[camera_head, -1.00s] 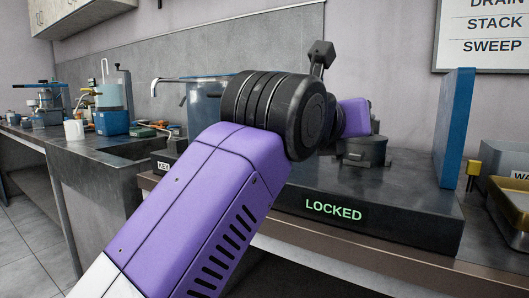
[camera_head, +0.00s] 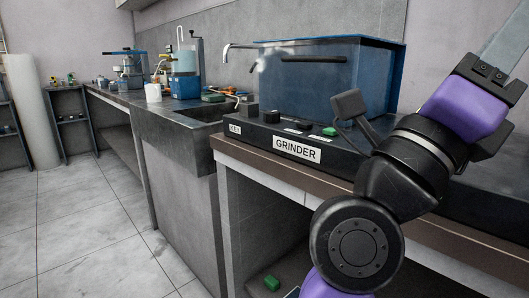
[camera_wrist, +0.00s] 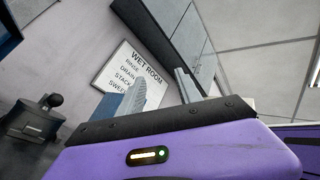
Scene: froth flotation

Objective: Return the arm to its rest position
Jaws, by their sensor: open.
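My gripper (camera_head: 508,42) is at the upper right in the head view, raised above the bench and pointing up. One grey finger shows there and runs out of the frame. In the wrist view my gripper (camera_wrist: 160,88) has its two grey fingers apart with nothing between them. Past them are the wall and a tilted "WET ROOM" sign (camera_wrist: 134,68). My arm is bent, with its black elbow joint low at the right and the forearm rising in front of the bench.
A blue grinder housing (camera_head: 325,85) stands on a dark base with a GRINDER label (camera_head: 297,151), close behind my arm. A sink (camera_head: 205,113), a white mug (camera_head: 153,93) and lab equipment are further left. The grey floor (camera_head: 90,220) at left is clear.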

